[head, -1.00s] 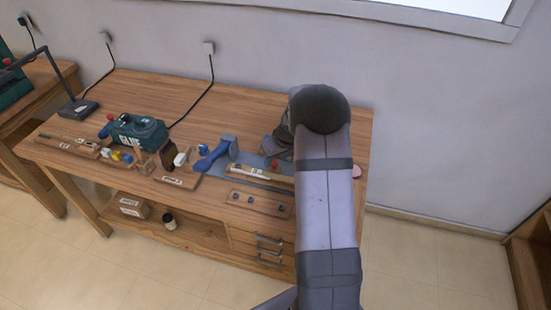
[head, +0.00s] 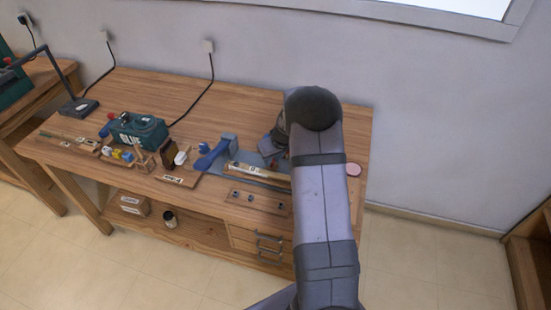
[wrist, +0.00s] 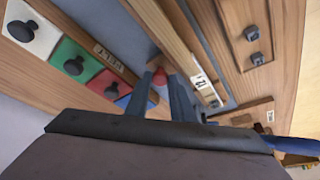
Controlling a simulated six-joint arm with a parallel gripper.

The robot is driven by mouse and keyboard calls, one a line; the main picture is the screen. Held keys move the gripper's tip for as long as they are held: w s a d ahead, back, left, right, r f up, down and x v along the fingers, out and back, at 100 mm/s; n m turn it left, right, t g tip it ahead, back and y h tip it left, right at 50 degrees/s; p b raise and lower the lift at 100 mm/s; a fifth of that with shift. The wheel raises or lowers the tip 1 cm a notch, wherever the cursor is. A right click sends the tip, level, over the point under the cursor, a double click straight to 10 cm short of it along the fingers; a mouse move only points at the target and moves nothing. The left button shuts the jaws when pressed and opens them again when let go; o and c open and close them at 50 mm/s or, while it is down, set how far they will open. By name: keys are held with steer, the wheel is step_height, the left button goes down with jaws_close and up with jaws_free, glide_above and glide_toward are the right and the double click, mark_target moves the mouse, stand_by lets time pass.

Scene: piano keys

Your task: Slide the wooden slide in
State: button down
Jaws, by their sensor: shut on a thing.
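In the wrist view, my gripper (wrist: 157,84) is shut on a small red knob (wrist: 158,76). A long wooden strip (wrist: 165,35) runs past the fingertips, and the knob is close beside it. The fingers hide where the knob joins the wood. A strip with a white printed label (wrist: 203,85) lies just right of the fingers. In the head view, the labelled wooden piece (head: 240,168) lies on the bench, left of my arm. My gripper is hidden there behind my arm.
White (wrist: 32,30), green (wrist: 75,62), red and blue tiles with black knobs lie left of the gripper. A board with dark knobs (wrist: 253,45) is at right. On the bench (head: 230,98) stand a green glue box (head: 138,130) and a blue tool (head: 212,155).

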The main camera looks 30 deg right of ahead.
steer(key=w+a, duration=0.4)
steer(key=shift+w+a+r+p, duration=0.1)
steer(key=shift+w+a+p, duration=0.2)
steer(key=c, duration=1.5)
jaws_free()
steer(key=shift+w+a, duration=0.1)
steer(key=shift+c, duration=0.2)
steer(key=b+v, duration=0.2)
steer(key=v, duration=0.5)
